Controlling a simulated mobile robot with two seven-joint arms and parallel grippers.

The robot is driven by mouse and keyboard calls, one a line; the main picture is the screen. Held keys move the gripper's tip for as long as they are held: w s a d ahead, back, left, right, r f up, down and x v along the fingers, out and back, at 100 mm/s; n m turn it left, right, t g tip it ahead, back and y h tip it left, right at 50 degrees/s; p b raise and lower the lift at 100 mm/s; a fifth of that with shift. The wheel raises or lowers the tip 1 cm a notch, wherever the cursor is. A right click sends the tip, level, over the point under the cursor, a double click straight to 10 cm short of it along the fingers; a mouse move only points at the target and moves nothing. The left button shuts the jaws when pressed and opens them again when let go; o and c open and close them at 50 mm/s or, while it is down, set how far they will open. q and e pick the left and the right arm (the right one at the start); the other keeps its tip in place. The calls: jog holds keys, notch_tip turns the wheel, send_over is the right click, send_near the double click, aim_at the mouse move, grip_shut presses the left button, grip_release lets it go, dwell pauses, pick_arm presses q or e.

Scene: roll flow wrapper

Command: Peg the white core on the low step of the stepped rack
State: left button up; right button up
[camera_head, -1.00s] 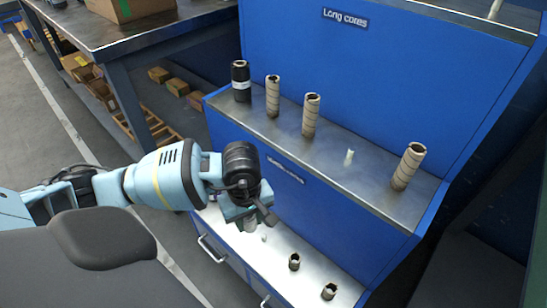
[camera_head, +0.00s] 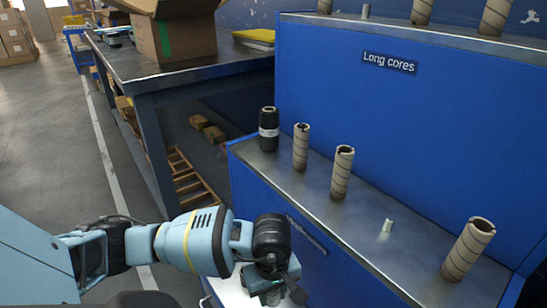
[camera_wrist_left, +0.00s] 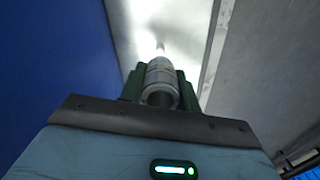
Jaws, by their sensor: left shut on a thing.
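My left gripper (camera_head: 274,290) is at the bottom edge of the head view, over the low step (camera_head: 232,289) of the blue stepped rack (camera_head: 400,110). In the left wrist view its green fingers (camera_wrist_left: 160,84) are shut on a pale grey-white core (camera_wrist_left: 161,72), with the core's open end toward the camera. A thin pale peg (camera_wrist_left: 160,48) stands just beyond the core, in line with it, on the bright step surface. Whether the core is around the peg or short of it, I cannot tell. My right gripper is not in view.
The middle step holds a black core (camera_head: 268,130), several tan cores such as one at its right (camera_head: 468,248), and an empty pale peg (camera_head: 387,226). A sign reads "Long cores" (camera_head: 390,63). A workbench (camera_head: 190,72) with a cardboard box (camera_head: 172,38) stands behind left.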

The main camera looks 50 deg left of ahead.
pick_arm(q)
notch_tip(320, 180, down, 3)
jog(key=shift+r+b, duration=0.1)
jog(key=shift+b, duration=0.75)
jog(key=shift+f+b, duration=0.3)
jog(key=shift+f, duration=0.15)
jog(key=shift+f, duration=0.1)
jog(key=shift+f, duration=0.15)
jog(key=shift+f, duration=0.2)
jog(key=shift+f+b, duration=0.15)
jog(key=shift+b, duration=0.2)
